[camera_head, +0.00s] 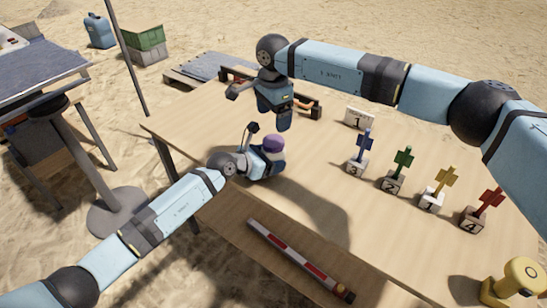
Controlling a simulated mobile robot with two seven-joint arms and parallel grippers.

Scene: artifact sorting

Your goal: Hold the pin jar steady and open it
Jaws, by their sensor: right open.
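The pin jar with a purple lid (273,142) stands upright on the wooden table (330,190), left of the middle. My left gripper (268,165) reaches in from the lower left at table height, shut on the jar's body, most of which it hides. My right gripper (284,126) hangs pointing down behind and above the jar, open and empty. It is apart from the lid.
Blue, green, yellow and red markers (403,160) on numbered blocks stand in a row at right. A white card (358,118) and a wooden rack (310,108) are behind. A yellow canister (512,285) and red-white scale bar (290,254) are in front.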

